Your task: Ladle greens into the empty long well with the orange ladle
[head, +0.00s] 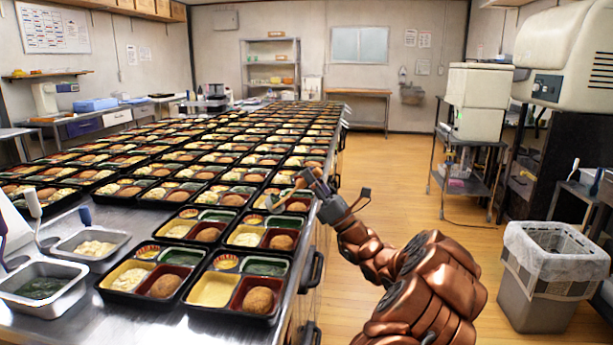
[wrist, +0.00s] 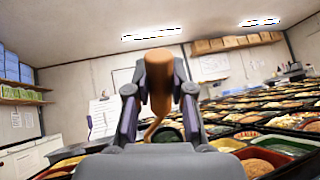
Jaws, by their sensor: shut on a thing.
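My gripper (head: 311,186) is shut on the orange ladle (head: 285,197), above the right edge of the tray rows. In the wrist view the ladle's handle (wrist: 159,84) stands between my two fingers; the ladle's bowl is not clearly seen. A steel pan of dark greens (head: 42,287) sits at the front left of the counter, away from my gripper.
A second steel pan (head: 92,243) with pale food stands behind the greens. White- and purple-handled utensils stand by the pans. Many filled bento trays cover the counter. A lined waste bin (head: 555,275) stands on the floor at right; the aisle behind my arm is clear.

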